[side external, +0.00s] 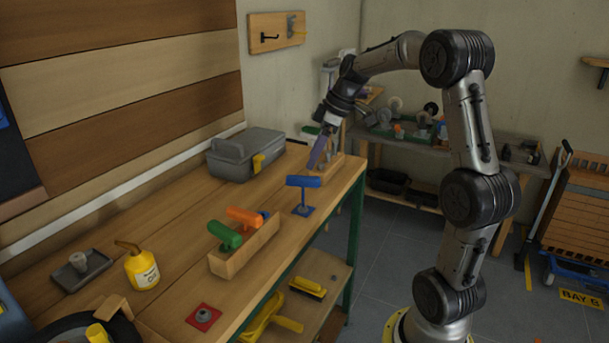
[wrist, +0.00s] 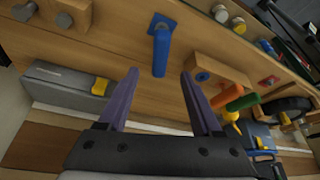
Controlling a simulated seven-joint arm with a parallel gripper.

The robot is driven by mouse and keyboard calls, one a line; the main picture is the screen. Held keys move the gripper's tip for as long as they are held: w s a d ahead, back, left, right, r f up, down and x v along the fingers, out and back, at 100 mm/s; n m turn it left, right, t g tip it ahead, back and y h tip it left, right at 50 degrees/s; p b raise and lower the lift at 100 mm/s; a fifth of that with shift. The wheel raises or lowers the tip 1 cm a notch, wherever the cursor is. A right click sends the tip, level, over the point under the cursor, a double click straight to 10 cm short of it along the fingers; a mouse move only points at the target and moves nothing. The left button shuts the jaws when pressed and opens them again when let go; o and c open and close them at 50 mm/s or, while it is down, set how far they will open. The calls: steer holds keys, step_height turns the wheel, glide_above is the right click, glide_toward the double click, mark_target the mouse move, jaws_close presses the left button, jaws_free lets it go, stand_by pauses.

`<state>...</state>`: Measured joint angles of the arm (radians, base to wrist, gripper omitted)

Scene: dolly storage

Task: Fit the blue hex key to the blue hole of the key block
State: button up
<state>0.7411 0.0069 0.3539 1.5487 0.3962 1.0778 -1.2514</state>
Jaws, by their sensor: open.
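The blue hex key (side external: 303,182) has a T-shaped handle and stands upright on a blue square plate (side external: 301,210) near the table's edge. It also shows in the wrist view (wrist: 161,52), ahead of and between the fingertips. The key block (side external: 226,265) is a wooden block holding a green-handled key (side external: 224,234) and an orange-handled key (side external: 245,216). Its blue hole (wrist: 203,76) looks empty in the wrist view. My gripper (side external: 316,160) has purple fingers, open and empty, just behind and above the blue key. Its fingers also show in the wrist view (wrist: 159,74).
A grey toolbox (side external: 245,155) stands behind on the left. A red plate with a nut (side external: 203,317), a yellow oil can (side external: 141,269) and a grey tray (side external: 80,272) lie toward the front. A wooden rack with bolts (wrist: 50,18) stands at the table's far end.

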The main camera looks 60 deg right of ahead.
mark_target(303, 176)
steer(key=x, duration=0.7)
steer(key=shift+w+f, duration=0.1)
steer(key=shift+f, duration=0.25)
jaws_close()
stand_by(0.3)
